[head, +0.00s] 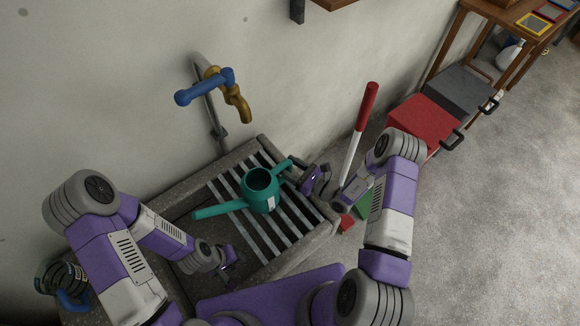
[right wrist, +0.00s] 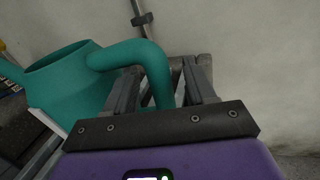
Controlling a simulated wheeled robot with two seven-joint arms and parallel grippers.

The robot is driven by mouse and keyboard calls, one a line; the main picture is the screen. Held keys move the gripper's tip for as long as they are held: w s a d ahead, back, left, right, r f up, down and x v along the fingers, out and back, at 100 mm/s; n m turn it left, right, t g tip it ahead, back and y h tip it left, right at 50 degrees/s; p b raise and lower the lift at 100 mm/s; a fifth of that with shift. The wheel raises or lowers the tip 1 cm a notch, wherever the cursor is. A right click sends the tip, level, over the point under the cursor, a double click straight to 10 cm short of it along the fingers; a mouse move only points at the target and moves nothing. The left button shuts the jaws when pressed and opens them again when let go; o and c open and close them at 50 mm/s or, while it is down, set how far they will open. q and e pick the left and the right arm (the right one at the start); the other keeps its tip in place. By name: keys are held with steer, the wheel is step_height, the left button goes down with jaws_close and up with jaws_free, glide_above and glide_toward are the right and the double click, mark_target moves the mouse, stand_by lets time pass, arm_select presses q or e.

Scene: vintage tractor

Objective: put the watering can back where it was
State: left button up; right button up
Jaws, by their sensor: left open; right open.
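The green watering can (head: 262,192) stands on the metal slats of the stone sink (head: 322,212), its spout pointing left and its handle to the right. My right gripper (head: 302,174) is at the handle side. In the right wrist view the can's body (right wrist: 65,82) is at the left, and its curved handle (right wrist: 150,55) comes down between the open fingers of my right gripper (right wrist: 163,85). I cannot tell whether the fingers touch it. My left gripper (head: 232,262) is open and empty, low over the sink's front part, apart from the can.
A tap with a blue lever (head: 205,87) and brass spout (head: 240,105) rises behind the sink. A red-and-white pole (head: 360,125) leans at the wall, right of the sink. A glass jug with a blue handle (head: 62,285) is at the lower left. Red (head: 422,118) and grey (head: 458,90) boxes stand further right.

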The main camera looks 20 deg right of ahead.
steer(key=shift+r, duration=0.2)
steer(key=p+v, duration=0.2)
steer(key=v, duration=1)
